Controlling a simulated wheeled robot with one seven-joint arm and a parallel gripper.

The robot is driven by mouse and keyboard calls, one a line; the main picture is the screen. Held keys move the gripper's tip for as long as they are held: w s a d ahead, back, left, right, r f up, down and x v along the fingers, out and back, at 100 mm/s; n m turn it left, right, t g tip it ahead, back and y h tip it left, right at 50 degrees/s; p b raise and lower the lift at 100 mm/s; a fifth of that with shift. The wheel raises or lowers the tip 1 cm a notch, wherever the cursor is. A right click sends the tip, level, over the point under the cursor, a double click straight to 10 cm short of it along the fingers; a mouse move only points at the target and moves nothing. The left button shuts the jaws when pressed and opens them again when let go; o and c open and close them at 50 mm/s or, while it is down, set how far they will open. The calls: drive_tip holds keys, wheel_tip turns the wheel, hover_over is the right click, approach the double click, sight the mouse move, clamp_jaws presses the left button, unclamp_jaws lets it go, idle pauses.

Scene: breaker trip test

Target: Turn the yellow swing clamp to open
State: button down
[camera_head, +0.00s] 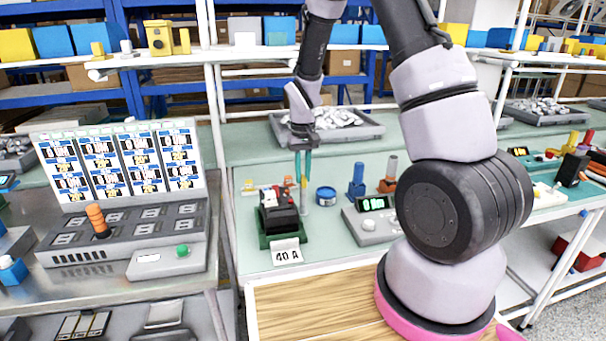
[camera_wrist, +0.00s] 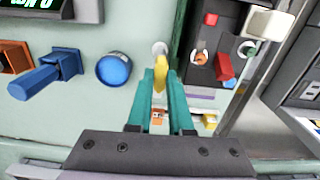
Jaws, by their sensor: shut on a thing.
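The yellow swing clamp (camera_wrist: 160,76) shows in the wrist view as a narrow yellow piece between my teal fingertips, beside a pale round post top (camera_wrist: 159,48). My gripper (camera_wrist: 161,84) is shut on it. In the head view my gripper (camera_head: 303,166) points down above the bench, just behind the breaker fixture. There the clamp is too small to make out clearly; a slim grey post (camera_head: 304,192) stands below the fingers. The black breaker (camera_head: 280,217) sits in a green fixture with a "40 A" card (camera_head: 287,252) in front.
A blue round container (camera_head: 325,196), a blue block-like piece (camera_head: 356,181) and a grey meter box (camera_head: 370,226) stand right of the gripper. A grey tray (camera_head: 365,131) lies behind. A grey test console (camera_head: 130,238) with displays stands left. My arm hides part of the bench at right.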

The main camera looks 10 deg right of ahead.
sight(303, 177)
drive_tip(key=shift+m, duration=0.3)
idle(0.4)
drive_tip(key=c, duration=0.8)
unclamp_jaws()
drive_tip(key=shift+r, duration=0.1)
wheel_tip(303, 177, up, 11)
drive_tip(key=shift+f, duration=0.15)
